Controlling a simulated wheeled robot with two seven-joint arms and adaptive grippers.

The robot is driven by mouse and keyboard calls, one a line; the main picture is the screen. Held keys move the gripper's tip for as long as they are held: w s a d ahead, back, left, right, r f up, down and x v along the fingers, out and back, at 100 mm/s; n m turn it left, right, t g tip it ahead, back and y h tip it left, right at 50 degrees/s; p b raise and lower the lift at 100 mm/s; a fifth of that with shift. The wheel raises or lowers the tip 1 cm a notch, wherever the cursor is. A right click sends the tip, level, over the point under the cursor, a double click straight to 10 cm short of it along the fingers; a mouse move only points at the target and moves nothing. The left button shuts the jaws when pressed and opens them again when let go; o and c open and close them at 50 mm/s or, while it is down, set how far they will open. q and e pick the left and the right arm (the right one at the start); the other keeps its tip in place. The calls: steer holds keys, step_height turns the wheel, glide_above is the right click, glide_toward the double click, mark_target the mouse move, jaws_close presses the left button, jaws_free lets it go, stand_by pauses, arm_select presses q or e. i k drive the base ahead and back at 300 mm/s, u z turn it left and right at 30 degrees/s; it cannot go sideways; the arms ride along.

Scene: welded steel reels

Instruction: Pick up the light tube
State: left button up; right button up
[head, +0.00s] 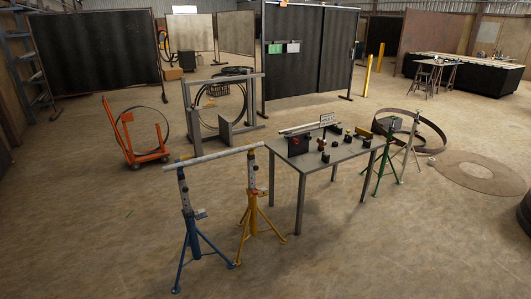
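A long light-grey tube (220,156) lies nearly level across the tops of two tripod stands, left of the middle in the head view. Its left end sits on the blue stand (187,225). Its right end sits on the yellow stand (252,205). Both ends stick out a little past the stands. A second pale tube or bar (307,127) lies at the back edge of the grey table. I cannot tell which of the two the task means. Neither of my grippers shows in this view.
An orange trolley (132,135) stands back left. The front floor is clear.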

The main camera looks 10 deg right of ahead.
mark_target(227, 153)
steer(key=z, duration=0.65)
steer(key=i, duration=4.05)
steer(key=u, duration=2.4)
